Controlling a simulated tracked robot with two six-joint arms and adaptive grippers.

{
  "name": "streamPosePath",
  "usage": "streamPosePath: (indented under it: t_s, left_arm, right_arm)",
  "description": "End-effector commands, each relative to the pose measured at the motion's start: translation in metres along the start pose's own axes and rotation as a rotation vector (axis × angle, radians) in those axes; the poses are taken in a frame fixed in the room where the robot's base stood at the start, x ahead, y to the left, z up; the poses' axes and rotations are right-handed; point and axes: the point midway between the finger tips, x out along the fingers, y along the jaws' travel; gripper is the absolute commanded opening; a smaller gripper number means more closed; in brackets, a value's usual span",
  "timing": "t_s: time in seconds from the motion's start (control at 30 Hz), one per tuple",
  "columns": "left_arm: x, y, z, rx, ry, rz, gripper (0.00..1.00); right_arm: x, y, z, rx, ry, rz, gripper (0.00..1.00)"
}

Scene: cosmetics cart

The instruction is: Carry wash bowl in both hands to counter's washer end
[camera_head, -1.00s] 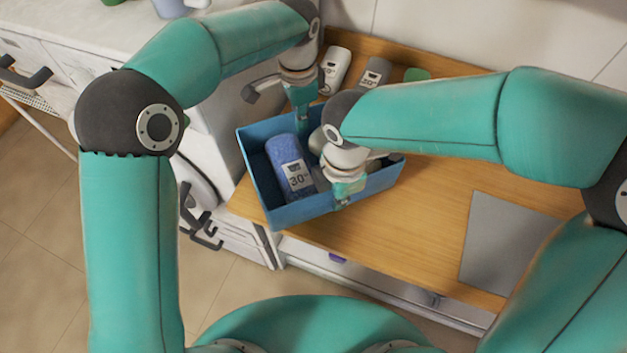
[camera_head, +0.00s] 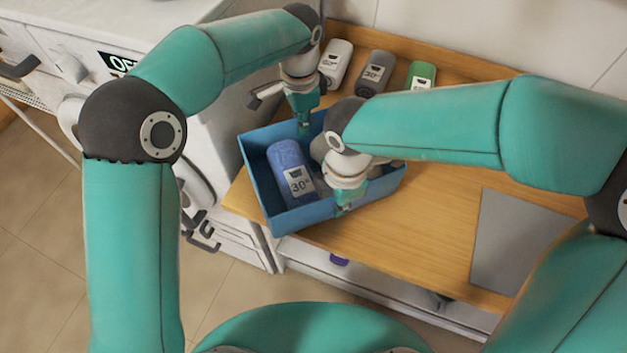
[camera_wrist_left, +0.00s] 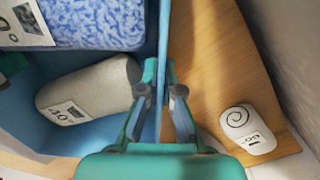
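The wash bowl (camera_head: 305,215) is a blue, open rectangular bin at the counter's left end by the white washer. Its near-left corner juts past the counter edge; I cannot tell whether its base touches the wood. It holds a blue speckled roll (camera_head: 290,170) with a label and a paler item partly hidden by my right wrist. My left gripper (camera_head: 304,126) is at the far wall. In the left wrist view its fingers (camera_wrist_left: 158,98) close on both sides of the blue wall. My right gripper (camera_head: 346,203) points down at the near wall; its fingertips appear closed on the rim.
A white machine (camera_head: 225,120) with handles stands left of the wooden counter (camera_head: 420,230). A grey flat panel (camera_head: 510,245) lies at right. The counter between bowl and panel is clear.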

Motion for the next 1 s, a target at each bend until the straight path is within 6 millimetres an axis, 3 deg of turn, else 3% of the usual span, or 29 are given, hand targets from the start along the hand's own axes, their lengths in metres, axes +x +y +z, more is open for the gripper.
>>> streamPosePath:
  t_s: [0.03,0.2,0.63,0.77,1.0]
  left_arm:
    - [0.006,0.0,0.0,0.0,0.001,0.0,0.0]
    - [0.002,0.0,0.0,0.0,0.0,0.001,0.31]
    - [-0.006,-0.001,-0.001,-0.001,0.002,-0.002,0.31]
    - [-0.023,-0.001,-0.001,-0.002,0.003,-0.002,0.31]
    - [-0.072,-0.003,-0.002,-0.001,0.003,-0.003,0.31]
  right_arm:
    - [0.006,0.001,0.0,0.0,0.0,0.003,0.0]
    - [0.002,0.0,0.0,0.0,0.0,0.002,0.31]
    - [0.002,0.0,0.0,0.0,0.0,0.0,0.31]
    - [0.002,0.0,0.0,0.0,0.0,0.0,0.31]
    - [0.002,0.0,0.0,0.0,0.0,0.0,0.31]
